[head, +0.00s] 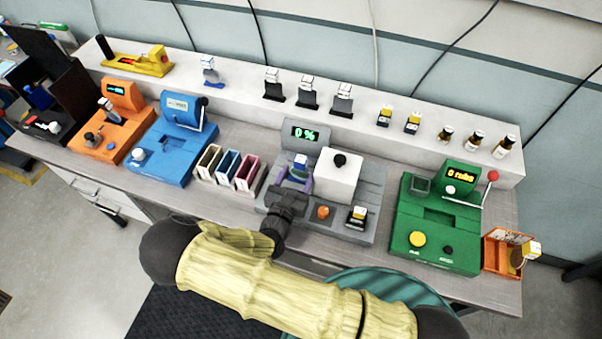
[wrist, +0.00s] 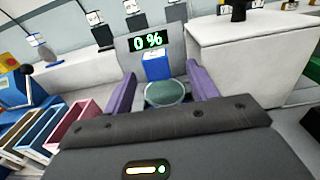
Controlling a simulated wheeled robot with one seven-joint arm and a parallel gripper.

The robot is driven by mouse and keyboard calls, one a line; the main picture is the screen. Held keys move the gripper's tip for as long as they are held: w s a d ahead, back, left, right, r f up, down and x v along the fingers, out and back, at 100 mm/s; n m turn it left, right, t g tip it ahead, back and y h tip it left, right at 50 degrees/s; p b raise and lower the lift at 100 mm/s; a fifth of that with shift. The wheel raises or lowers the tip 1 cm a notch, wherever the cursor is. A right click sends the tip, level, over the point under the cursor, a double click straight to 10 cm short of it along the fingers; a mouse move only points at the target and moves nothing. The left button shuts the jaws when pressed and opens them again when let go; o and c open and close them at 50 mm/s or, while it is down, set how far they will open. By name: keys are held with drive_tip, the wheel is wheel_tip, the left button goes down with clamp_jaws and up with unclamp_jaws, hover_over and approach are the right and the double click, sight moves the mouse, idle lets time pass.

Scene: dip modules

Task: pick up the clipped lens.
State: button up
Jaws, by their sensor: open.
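The clipped lens (wrist: 164,94) is a round, greenish glass disc with a blue clip (wrist: 157,67) behind it in the wrist view. In the head view the blue clip (head: 299,161) shows on the grey machine (head: 270,202), below the green "0 %" display. My gripper (wrist: 161,76) is open, with one purple finger left of the lens and one right of it. Gaps show between the fingers and the blue clip. The lower edge of the lens is hidden by the dark gripper body. In the head view my gripper (head: 296,181) is at the same spot.
A white block (head: 338,177) with a black knob stands close on the right. Coloured slots (head: 228,168) lie to the left. A green machine (head: 437,222) is farther right, a blue one (head: 172,145) farther left. A raised shelf behind holds several small items.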

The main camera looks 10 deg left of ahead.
sight(299, 167)
drive_tip(key=w, duration=0.1)
drive_tip(key=w+b, duration=0.1)
drive_tip(key=w, duration=0.3)
drive_tip(key=shift+f+b, duration=0.35)
drive_tip(key=shift+b, duration=0.05)
drive_tip(key=shift+a, duration=0.1)
clamp_jaws()
drive_tip(key=shift+r, duration=0.1)
wheel_tip(299, 167, up, 18)
drive_tip(key=b, duration=0.2)
idle(0.4)
idle(0.5)
